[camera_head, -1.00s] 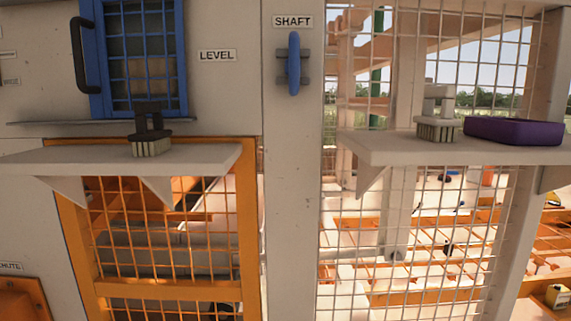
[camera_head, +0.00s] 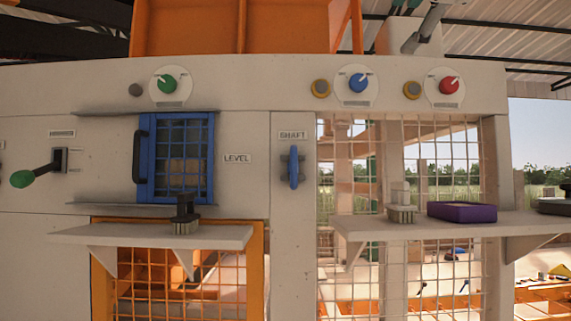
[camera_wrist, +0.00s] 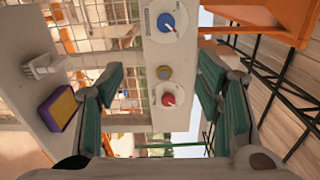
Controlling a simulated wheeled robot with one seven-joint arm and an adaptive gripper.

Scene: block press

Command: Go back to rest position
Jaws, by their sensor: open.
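My gripper (camera_wrist: 161,72) shows in the wrist view, with its two green-padded fingers spread wide. It is open, and nothing sits between the fingers. Past the fingers is the machine's pale front panel, with a blue-centred knob (camera_wrist: 166,22) and a red-centred knob (camera_wrist: 168,98). The wrist picture is turned sideways relative to the head view. The gripper does not show clearly in the head view.
Two shelves jut out: the left one (camera_head: 110,235) holds a dark-handled brush (camera_head: 185,215), the right one (camera_head: 350,226) a light brush (camera_head: 401,205) and a purple tray (camera_head: 462,212). A green-tipped lever (camera_head: 22,179) sticks out at left. Wire mesh guards openings.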

